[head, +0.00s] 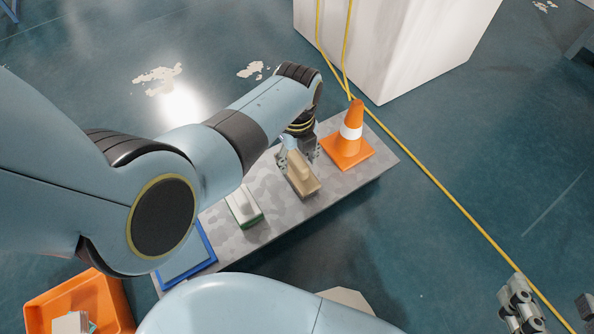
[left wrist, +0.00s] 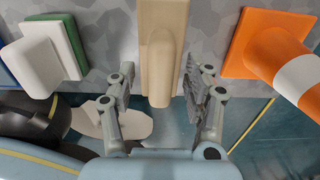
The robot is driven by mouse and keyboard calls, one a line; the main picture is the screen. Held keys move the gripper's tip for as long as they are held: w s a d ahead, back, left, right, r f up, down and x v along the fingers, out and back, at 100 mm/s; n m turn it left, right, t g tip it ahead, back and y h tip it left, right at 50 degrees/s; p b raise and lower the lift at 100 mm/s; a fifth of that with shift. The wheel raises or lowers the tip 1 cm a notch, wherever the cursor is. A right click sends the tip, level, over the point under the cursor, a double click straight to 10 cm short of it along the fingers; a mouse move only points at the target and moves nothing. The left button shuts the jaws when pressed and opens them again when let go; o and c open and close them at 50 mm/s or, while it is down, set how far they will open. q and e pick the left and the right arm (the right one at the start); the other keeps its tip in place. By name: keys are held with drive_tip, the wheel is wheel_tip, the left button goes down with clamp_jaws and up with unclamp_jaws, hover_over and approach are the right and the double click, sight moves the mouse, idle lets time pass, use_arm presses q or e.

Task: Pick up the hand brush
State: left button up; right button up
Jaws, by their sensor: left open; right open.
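The hand brush, seemingly the tan block with a raised handle (head: 304,183), lies on a grey speckled bench (head: 290,211). It also shows top centre in the left wrist view (left wrist: 163,45). My left gripper (head: 297,152) is open over it. In the left wrist view its two fingers (left wrist: 162,88) stand on either side of the tan handle, with visible gaps. Part of the brush is hidden by the gripper in the head view. My right gripper (head: 553,304) is open and empty at the bottom right, far from the bench.
An orange cone (head: 350,135) with a white band stands right of the brush. A white block on a green base (head: 243,207) lies to its left, then a blue-edged tray (head: 187,262). An orange bin (head: 108,296), white box (head: 390,45) and yellow cable (head: 440,182) are around the bench.

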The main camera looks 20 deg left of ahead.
use_arm(q)
clamp_jaws()
idle(0.4)
idle(0.4)
